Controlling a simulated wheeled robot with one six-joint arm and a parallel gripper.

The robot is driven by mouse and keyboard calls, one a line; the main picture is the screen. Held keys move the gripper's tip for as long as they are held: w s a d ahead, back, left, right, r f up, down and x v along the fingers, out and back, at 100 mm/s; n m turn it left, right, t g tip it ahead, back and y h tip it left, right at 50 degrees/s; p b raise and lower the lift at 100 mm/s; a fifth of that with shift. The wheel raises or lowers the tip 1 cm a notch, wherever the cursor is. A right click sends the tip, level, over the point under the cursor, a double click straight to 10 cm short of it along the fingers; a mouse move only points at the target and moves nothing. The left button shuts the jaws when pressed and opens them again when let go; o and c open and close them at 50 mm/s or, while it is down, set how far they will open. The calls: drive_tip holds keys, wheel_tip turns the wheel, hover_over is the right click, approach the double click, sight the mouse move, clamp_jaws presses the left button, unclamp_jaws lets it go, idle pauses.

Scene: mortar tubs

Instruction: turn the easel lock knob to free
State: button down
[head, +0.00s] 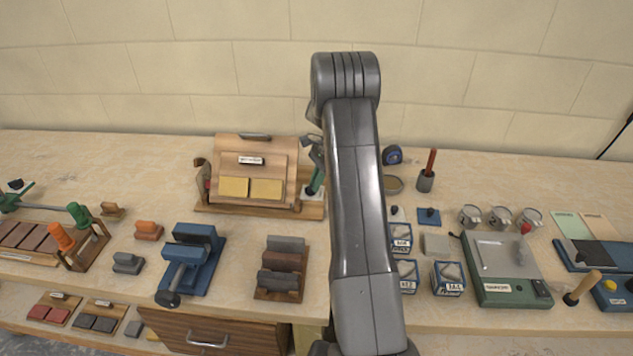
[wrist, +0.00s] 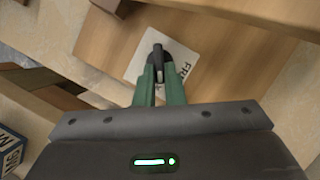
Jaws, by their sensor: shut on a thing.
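The wooden easel (head: 252,150) stands at the back of the bench, left of my arm, with two yellow cards on its sloped board. My gripper (wrist: 160,76) is at the easel's right side, with green fingers closed on the dark lock knob (wrist: 158,55). The knob's grip points toward the top of the wrist view. Behind it is a white label (wrist: 186,64) with letters that start "FR"; the rest is partly covered.
A blue vise (head: 192,262) and a rack of blocks (head: 281,270) stand in front of the easel. Right of my arm are labelled tubs (head: 448,279), a green scale (head: 500,270) and metal cups (head: 501,217).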

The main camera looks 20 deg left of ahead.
drive_tip(key=n, duration=0.1)
drive_tip(key=n+h, duration=0.1)
drive_tip(key=n, duration=0.1)
drive_tip(key=n+g, duration=0.1)
drive_tip(key=n, duration=0.1)
drive_tip(key=shift+w+a+h, duration=0.25)
drive_tip(key=shift+a+h, duration=0.15)
idle(0.3)
drive_tip(key=c, duration=1.5)
unclamp_jaws()
drive_tip(key=b+v, duration=0.1)
drive_tip(key=v, duration=1.2)
drive_tip(key=shift+w+r, duration=0.15)
drive_tip(key=shift+r, duration=0.2)
